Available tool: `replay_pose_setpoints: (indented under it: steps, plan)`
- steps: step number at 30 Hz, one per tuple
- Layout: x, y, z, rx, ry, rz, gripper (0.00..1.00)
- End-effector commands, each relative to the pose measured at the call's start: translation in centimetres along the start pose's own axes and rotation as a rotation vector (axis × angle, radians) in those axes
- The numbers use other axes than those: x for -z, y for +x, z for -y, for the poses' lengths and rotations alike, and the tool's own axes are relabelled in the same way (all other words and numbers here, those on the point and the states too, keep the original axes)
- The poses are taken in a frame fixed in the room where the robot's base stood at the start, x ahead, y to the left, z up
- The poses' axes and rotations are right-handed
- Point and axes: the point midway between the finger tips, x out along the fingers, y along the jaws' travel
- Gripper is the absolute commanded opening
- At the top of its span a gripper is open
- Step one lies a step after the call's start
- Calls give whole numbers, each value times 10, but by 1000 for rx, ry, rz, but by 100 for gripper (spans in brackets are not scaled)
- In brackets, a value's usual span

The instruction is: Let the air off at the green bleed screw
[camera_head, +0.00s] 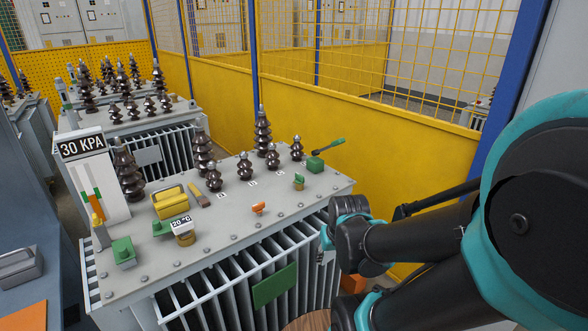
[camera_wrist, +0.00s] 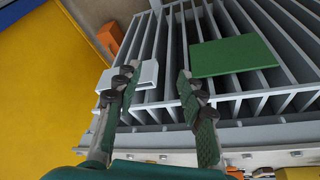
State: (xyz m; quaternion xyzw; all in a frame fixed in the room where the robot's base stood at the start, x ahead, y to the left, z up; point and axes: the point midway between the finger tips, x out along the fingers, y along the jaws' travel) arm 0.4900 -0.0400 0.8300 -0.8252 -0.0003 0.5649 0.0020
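The green bleed screw (camera_head: 299,182) appears to be the small green fitting on the grey transformer lid (camera_head: 225,235), near its right side. A similar orange fitting (camera_head: 258,208) sits to its left and nearer. My gripper (camera_wrist: 157,78) is open and empty in the wrist view, with its two dark green pads apart over the grey cooling fins. In the head view my wrist is beyond the lid's right front edge, to the right of the green screw and apart from it; my fingers are mostly hidden there. The green screw cannot be made out in the wrist view.
Brown bushings (camera_head: 263,133) stand along the lid's back. A 30 KPA gauge (camera_head: 95,175) and a yellow relay (camera_head: 170,201) are at left. A green plate (camera_wrist: 234,56) is on the fins. Yellow fencing (camera_head: 345,130) stands behind.

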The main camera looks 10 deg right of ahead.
Motion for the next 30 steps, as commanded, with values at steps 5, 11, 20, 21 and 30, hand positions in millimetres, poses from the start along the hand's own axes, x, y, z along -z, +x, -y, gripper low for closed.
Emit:
replay_pose_setpoints:
  steps: [5, 11, 20, 21, 30]
  plan:
    - [19, -5, 1, 1, 36, 13, 60]
    - [123, -34, 7, -8, 260, 93, 60]
    - [296, -99, 26, -88, 708, 245, 60]
    - [314, -107, 28, -103, 763, 262, 60]
    - [385, -146, 40, -190, 1013, 330, 60]
